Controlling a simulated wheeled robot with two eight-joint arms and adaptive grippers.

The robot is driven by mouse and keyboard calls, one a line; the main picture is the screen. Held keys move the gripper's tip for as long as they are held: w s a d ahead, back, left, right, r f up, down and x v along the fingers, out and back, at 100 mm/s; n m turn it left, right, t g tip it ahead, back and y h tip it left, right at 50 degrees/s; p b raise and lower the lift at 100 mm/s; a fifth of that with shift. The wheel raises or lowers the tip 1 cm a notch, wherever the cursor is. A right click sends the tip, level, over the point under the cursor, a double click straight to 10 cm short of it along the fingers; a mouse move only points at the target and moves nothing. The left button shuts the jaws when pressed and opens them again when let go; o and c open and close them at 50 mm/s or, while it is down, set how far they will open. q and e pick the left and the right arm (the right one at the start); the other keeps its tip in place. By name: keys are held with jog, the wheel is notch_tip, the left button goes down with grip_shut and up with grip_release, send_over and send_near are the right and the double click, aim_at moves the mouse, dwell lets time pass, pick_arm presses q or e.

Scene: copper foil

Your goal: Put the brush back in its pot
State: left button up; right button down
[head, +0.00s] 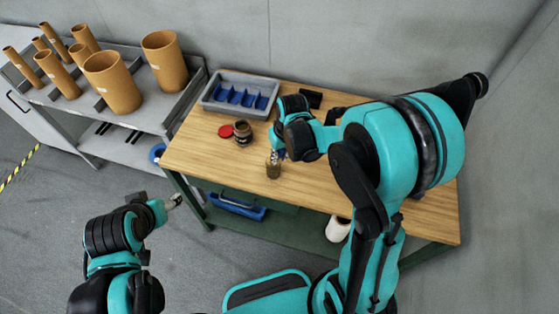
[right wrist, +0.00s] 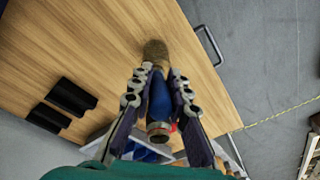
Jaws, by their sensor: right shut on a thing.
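The brush (head: 273,168) is in my right gripper (head: 278,153), above the wooden bench near its front edge. In the right wrist view, the fingers of the right gripper (right wrist: 161,72) close around the blue handle of the brush (right wrist: 159,97), and a brown end extends past the fingertips. I cannot tell whether that end touches the bench. The pot (head: 243,136) is a small dark-brown jar standing left of and behind the brush; it also shows in the right wrist view (right wrist: 158,138). My left gripper (head: 174,202) is off the bench at front left, apart from everything, its opening unclear.
A red lid (head: 226,131) lies beside the pot. A grey tray (head: 207,98) with blue compartments stands behind. Black blocks (head: 311,98) lie at the back of the bench (head: 190,153). A grey cart (head: 141,118) with copper-coloured tubes stands left. Bare wood lies around the brush.

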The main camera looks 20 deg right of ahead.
jog(key=f, duration=0.2)
jog(key=shift+w+f, duration=0.2)
jog(key=shift+f, duration=0.15)
jog(key=shift+s+r, duration=0.1)
jog(key=shift+f+b, duration=0.65)
jog(key=shift+b, duration=0.2)
jog(key=c, duration=1.5)
grip_release()
jog(key=shift+o, duration=0.2)
jog(key=shift+r, duration=0.15)
